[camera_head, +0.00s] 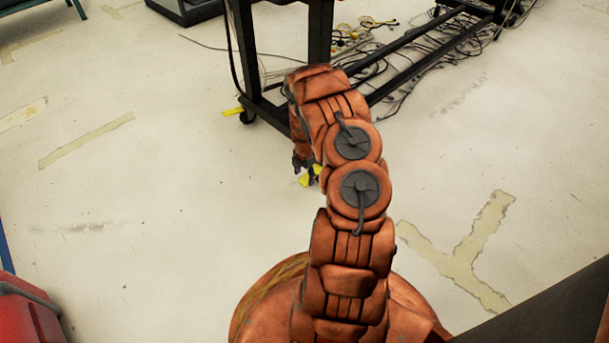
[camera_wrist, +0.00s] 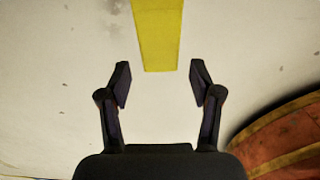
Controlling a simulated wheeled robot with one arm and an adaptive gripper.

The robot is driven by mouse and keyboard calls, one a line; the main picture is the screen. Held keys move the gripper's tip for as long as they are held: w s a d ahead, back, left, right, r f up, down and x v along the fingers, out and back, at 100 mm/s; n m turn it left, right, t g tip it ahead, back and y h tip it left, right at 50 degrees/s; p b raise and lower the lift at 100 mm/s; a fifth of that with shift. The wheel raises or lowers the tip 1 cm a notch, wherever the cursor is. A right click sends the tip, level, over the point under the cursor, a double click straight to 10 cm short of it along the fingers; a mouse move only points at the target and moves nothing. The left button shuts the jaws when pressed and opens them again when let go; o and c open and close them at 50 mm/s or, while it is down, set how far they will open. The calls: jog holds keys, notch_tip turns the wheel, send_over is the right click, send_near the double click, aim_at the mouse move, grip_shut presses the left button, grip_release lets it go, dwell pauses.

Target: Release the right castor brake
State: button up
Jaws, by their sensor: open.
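A yellow brake pedal (camera_wrist: 158,35) runs down from the top of the wrist view, and its near end lies between my gripper's fingertips (camera_wrist: 162,66). Floor shows between the pedal and each finger, so neither appears to touch it. My gripper (camera_head: 304,168) is open and low near the floor in the head view, with yellow (camera_head: 304,180) showing beside its fingers. The castor of this pedal is hidden behind my arm. A second yellow pedal (camera_head: 232,111) sticks out to the left at a black castor (camera_head: 247,118) under the frame's left leg.
The black metal frame (camera_head: 320,35) stands beyond my arm. Loose cables (camera_head: 400,70) lie on the floor under and behind it. A red object (camera_head: 25,310) is at the lower left. The floor left of my gripper is clear, with worn tape marks (camera_head: 85,140).

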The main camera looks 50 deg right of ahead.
aim_at(305, 180)
grip_shut()
dwell(0.3)
dwell(0.5)
jog(key=c, duration=1)
grip_release()
jog(key=shift+c, duration=0.2)
jog(key=o, duration=1.2)
jog(key=shift+o, duration=0.2)
notch_tip(305, 180, up, 12)
